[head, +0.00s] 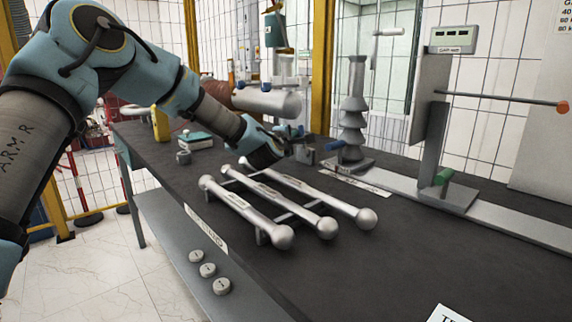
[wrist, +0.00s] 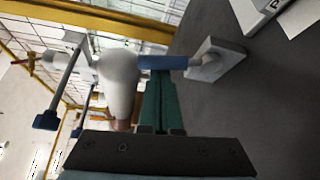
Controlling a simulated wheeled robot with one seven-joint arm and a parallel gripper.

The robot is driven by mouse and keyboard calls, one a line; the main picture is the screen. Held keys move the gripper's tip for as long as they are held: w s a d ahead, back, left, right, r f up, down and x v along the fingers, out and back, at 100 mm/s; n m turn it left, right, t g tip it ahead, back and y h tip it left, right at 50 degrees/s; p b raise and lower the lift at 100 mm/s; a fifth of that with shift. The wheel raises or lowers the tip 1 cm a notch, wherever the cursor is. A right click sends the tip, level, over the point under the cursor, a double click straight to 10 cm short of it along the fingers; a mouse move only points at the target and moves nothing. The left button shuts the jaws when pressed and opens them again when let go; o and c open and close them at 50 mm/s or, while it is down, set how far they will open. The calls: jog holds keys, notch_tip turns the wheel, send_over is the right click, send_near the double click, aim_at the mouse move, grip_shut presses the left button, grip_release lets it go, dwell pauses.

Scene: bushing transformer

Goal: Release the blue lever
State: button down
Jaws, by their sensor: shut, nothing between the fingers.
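Three silver rods with ball ends (head: 290,195) lie on a rack on the dark table (head: 400,250), close below my gripper. A green handle (head: 443,177) and a rod with an orange knob (head: 562,107) stand at right. A silver cylinder (head: 266,102) with blue handles is behind.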

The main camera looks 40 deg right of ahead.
jog(key=shift+s+r+m+h+b, duration=0.1)
jog(key=shift+s+m+h+b, duration=0.5)
jog(key=shift+m+b, duration=0.9)
jog(key=shift+s+r+n+b, duration=0.1)
jog(key=shift+n+b, duration=0.3)
jog(key=shift+b, duration=0.05)
jog(key=shift+a, duration=0.1)
